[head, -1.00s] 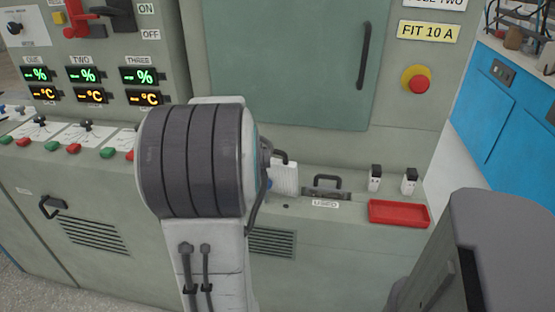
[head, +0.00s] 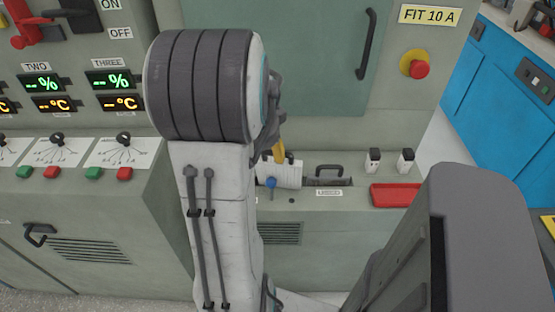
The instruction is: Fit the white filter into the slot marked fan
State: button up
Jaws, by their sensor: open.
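The white filter (head: 286,174) is a pale ribbed block on the cabinet ledge, partly hidden on its left by my arm. My gripper (head: 276,156) shows only in part beside my arm. A yellow part of it hangs just above the filter's left top. I cannot tell whether it touches the filter. The gripper is open, with nothing seen between its fingers. A dark filter with a handle (head: 328,177) sits right of the white one, behind a label reading USED. No label reading fan can be seen; my arm covers part of the ledge.
To the right are two black-and-white blocks (head: 373,161) and a red tray (head: 396,195). Above is a cabinet door with a dark handle (head: 366,45). A red emergency button (head: 419,69) is at upper right.

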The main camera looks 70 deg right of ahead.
aim_at(275, 163)
jog(key=s+m, duration=0.1)
jog(key=s+d+m, duration=0.1)
jog(key=shift+r+m+p, duration=0.3)
jog(key=shift+r+p, duration=0.05)
jog(key=shift+p, duration=0.05)
jog(key=shift+s+d+f+m, duration=0.1)
jog(key=shift+s+d+m, duration=0.25)
jog(key=shift+m, duration=0.25)
jog(key=shift+a+x, duration=0.2)
jog(key=shift+x, duration=1.6)
jog(key=shift+a+x, duration=0.2)
jog(key=shift+x, duration=1.6)
jog(key=shift+s+f, duration=0.1)
jog(key=shift+s, duration=0.05)
jog(key=shift+c, duration=0.3)
grip_shut()
